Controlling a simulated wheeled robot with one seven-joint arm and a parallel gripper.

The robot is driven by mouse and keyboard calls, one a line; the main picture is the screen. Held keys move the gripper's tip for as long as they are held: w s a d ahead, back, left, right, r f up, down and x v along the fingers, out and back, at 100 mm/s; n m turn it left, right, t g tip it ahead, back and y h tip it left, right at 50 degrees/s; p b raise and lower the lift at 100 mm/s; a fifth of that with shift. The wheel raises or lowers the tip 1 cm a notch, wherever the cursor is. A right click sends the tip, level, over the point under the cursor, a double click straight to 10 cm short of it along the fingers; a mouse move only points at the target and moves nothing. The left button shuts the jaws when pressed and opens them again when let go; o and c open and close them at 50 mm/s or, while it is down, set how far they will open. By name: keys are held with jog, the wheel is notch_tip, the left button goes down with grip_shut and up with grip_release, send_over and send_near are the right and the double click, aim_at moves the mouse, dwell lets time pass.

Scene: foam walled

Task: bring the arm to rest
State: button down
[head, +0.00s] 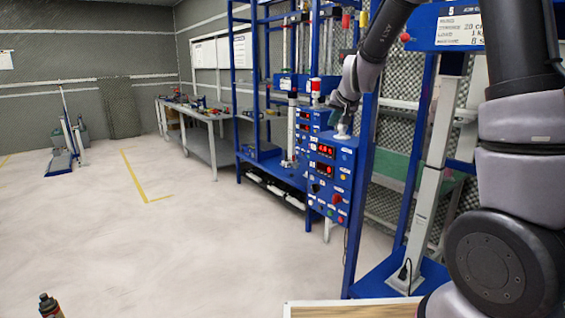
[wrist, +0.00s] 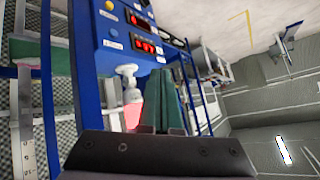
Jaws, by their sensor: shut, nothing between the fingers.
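My arm reaches in from the right of the head view, bent over at the top, with its end hanging in front of the blue rig. My gripper (head: 340,112) is beside the upper part of a blue control box (head: 333,165) with red displays. In the wrist view, my gripper's green fingers (wrist: 163,75) are together with nothing between them. The control box (wrist: 120,35) shows tilted behind them. I cannot tell how far the fingertips are from it.
Blue rig frames (head: 262,120) stand along the right. A grey workbench (head: 200,122) is further back. A wooden-topped edge (head: 350,310) lies at the bottom, and a dark bottle (head: 49,305) at lower left. The pale floor (head: 150,250) at left is mostly clear.

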jog(key=s+d+r+g+y, duration=0.1)
jog(key=s+d+r, duration=0.1)
jog(key=s+r, duration=0.45)
jog(key=s+d+r, duration=0.3)
jog(key=s, duration=0.6)
jog(key=s+d+m+g, duration=0.1)
jog(key=s+d, duration=0.2)
jog(key=s, duration=1.6)
jog(key=shift+d+r+m+h, duration=0.2)
jog(key=shift+r+m+h, duration=0.05)
jog(key=shift+m+h, duration=0.05)
